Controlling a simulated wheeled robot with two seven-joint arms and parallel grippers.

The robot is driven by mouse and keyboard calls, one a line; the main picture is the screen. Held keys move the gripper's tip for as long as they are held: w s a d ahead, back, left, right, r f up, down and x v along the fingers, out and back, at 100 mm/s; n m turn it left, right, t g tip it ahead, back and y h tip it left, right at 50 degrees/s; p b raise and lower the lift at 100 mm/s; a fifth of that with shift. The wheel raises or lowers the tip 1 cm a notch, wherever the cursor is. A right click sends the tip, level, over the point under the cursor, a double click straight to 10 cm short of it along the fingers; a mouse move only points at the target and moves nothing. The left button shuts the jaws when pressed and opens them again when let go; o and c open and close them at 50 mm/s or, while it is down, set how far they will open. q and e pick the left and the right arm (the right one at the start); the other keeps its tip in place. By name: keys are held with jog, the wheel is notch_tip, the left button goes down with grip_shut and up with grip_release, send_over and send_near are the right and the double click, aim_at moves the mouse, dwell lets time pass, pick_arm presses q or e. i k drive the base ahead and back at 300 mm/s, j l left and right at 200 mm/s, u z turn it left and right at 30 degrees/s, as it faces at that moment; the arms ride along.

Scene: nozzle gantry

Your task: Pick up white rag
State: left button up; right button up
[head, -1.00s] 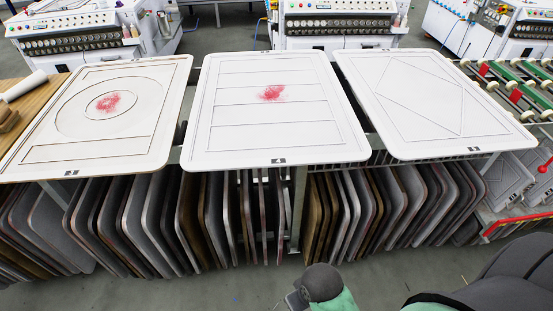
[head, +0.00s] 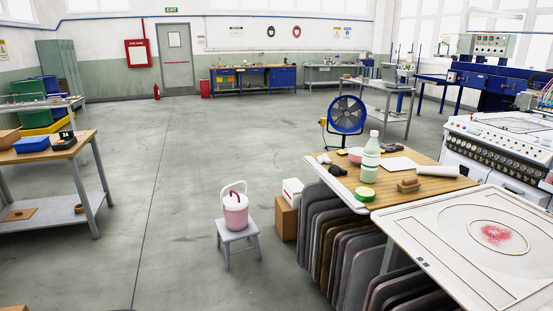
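A flat white piece (head: 398,164), which looks like the white rag, lies on the wooden tabletop (head: 425,184) at the right of the head view. Neither of my grippers shows in the head view.
A white panel with a red stain (head: 495,234) adjoins the tabletop. A brown brush-like block (head: 409,185) and a green-topped tub (head: 364,194) stand on it. A pink bucket (head: 236,212) on a stool (head: 238,239), boxes (head: 287,217) and a fan (head: 346,114) stand nearby. The left-centre floor is clear.

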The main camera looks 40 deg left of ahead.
aim_at(324, 158)
jog(key=u, duration=1.1)
jog(key=z, duration=1.7)
jog(key=u, duration=1.7)
jog(key=i+j+z, duration=0.1)
jog(key=i+j, duration=1.05)
jog(key=i+j+z, duration=0.15)
jog(key=i+j, duration=0.4)
jog(key=j, duration=0.15)
jog(key=i+j, duration=0.5)
jog(key=j, duration=0.15)
jog(key=i+z, duration=0.05)
